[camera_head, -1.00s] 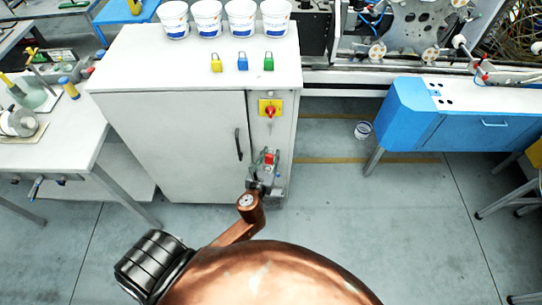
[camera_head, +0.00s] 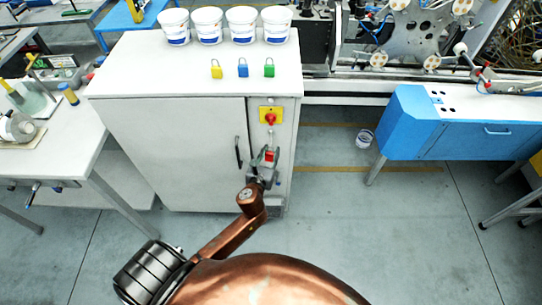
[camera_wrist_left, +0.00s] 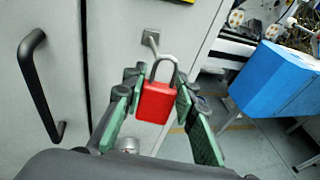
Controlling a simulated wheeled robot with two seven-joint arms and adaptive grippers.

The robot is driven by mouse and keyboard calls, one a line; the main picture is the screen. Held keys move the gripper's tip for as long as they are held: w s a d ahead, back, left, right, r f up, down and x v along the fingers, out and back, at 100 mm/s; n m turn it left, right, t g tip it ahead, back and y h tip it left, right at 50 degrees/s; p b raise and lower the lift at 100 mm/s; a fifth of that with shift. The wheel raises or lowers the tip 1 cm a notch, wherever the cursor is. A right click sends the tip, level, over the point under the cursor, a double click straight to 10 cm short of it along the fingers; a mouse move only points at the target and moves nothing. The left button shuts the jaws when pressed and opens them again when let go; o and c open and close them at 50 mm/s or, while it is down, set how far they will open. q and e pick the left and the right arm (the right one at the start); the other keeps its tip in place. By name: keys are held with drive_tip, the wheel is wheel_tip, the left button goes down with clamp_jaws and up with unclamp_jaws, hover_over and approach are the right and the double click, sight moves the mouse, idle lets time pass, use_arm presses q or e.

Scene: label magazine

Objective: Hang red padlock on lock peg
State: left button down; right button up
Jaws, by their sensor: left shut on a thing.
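The red padlock (camera_wrist_left: 156,102) is upright with its grey shackle up, held between the green-padded fingers of my left gripper (camera_wrist_left: 158,98) in the left wrist view. In the head view the padlock (camera_head: 270,156) and my left gripper (camera_head: 265,164) are in front of the cabinet's narrow right panel. The metal lock peg (camera_wrist_left: 150,40) sticks out from that panel, just above and left of the shackle in the wrist view. The peg's end appears close to the shackle's top; I cannot tell whether it is inside the loop. My right gripper is out of view.
A red-and-yellow switch (camera_head: 270,117) sits above on the grey cabinet (camera_head: 170,130), with a black door handle (camera_wrist_left: 40,88) to the left. Yellow, blue and green padlocks stand on top, before several white buckets.

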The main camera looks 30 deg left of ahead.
use_arm(q)
drive_tip(key=shift+w+a+f+b, duration=0.15)
drive_tip(key=shift+w+a, duration=0.2)
drive_tip(key=shift+w, duration=0.2)
drive_tip(key=shift+w+a+f+b, duration=0.1)
drive_tip(key=shift+w+a+f, duration=0.1)
drive_tip(key=shift+w+a, duration=0.25)
drive_tip(key=shift+w+a+f+b, duration=0.15)
drive_tip(key=shift+w+a, duration=0.1)
drive_tip(key=shift+w, duration=0.4)
drive_tip(key=c, duration=1.5)
unclamp_jaws()
drive_tip(key=v, duration=1.2)
